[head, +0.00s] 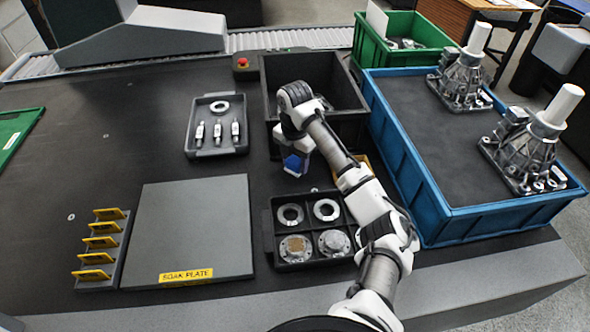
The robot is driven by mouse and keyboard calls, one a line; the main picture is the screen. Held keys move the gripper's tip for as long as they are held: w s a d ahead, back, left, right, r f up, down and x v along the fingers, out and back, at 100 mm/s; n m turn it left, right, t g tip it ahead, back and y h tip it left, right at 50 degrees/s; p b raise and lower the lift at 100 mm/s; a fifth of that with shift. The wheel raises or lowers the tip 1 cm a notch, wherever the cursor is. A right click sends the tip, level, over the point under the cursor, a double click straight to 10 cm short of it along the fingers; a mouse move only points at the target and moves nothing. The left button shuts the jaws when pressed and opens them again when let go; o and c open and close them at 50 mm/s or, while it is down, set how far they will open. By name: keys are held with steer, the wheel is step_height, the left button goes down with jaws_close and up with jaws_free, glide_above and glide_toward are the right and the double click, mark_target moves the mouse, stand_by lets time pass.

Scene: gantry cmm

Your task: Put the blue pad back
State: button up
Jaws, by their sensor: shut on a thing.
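My gripper (296,168) hangs pointing down in the middle of the table, just in front of the black bin. It is shut on a small blue piece that looks like the blue pad (293,163). The fingers and wrist hide part of the pad. I cannot tell whether the pad touches the table or is held a little above it.
A black bin (345,128), a grey tray (215,150) with a ring and pins, and a black compartment tray (268,235) with metal rings surround the gripper. A soak plate (190,230) and yellow-tabbed rack (88,285) lie left. A blue crate (425,210) stands right.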

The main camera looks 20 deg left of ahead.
mark_target(295, 171)
steer(key=shift+f, duration=2)
steer(key=shift+f, duration=0.1)
steer(key=shift+f, duration=0.15)
steer(key=o, duration=0.9)
steer(key=shift+o, duration=0.2)
step_height(295, 171, up, 12)
steer(key=shift+r+b, duration=0.25)
steer(key=shift+b, duration=0.05)
